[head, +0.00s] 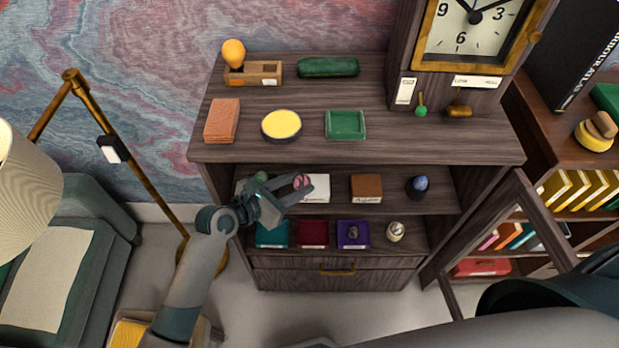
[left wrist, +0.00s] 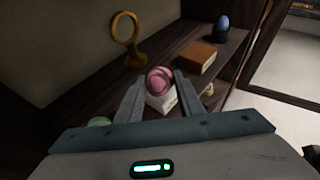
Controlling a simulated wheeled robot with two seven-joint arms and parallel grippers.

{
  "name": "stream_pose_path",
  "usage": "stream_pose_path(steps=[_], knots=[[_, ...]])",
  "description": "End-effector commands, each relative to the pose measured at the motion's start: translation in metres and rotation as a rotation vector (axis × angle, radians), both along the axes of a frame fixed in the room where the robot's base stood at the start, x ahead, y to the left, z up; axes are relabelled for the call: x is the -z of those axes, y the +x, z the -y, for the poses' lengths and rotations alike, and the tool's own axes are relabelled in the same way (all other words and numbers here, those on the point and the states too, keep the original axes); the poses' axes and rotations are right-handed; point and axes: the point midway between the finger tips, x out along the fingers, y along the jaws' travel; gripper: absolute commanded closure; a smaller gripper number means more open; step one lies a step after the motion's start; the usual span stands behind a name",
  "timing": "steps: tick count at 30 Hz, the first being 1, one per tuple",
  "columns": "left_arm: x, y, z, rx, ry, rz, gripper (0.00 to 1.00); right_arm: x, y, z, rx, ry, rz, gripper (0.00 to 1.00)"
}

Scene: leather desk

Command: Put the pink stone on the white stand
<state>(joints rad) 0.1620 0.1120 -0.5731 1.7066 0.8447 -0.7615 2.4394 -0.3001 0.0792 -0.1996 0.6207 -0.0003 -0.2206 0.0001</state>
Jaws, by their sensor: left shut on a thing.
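My left gripper (head: 290,190) reaches into the upper open shelf of the cabinet and is shut on the pink stone (head: 303,181). The left wrist view shows the stone (left wrist: 160,80) between the two fingertips. The white stand (head: 319,187) is a pale block on that shelf, just right of the stone in the head view. In the left wrist view the stand (left wrist: 160,103) shows partly behind and below the stone, with the fingers hiding its sides. I cannot tell whether stone and stand touch. My right gripper is out of view.
On the same shelf are a brown block (head: 367,188), a blue egg-shaped stone (head: 419,184) in a dark holder and a green stone (left wrist: 98,122). A gold ring on a stand (left wrist: 127,35) is at the back. The cabinet top (head: 430,145) overhangs the shelf.

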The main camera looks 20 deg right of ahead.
Motion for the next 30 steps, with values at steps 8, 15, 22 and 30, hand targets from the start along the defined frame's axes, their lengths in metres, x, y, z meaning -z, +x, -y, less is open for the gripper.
stream_pose_path(steps=[8,15,22,30], knots=[[-0.001,0.021,0.037,0.000,0.000,0.000,0.94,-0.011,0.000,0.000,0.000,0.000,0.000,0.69],[0.000,0.022,0.041,0.000,-0.001,0.000,0.94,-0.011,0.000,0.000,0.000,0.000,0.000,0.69],[0.004,0.022,0.040,0.001,0.000,0.000,0.94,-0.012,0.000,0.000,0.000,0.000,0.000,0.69],[0.032,0.023,0.040,0.000,0.002,-0.001,0.94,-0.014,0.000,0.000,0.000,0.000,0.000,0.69]])
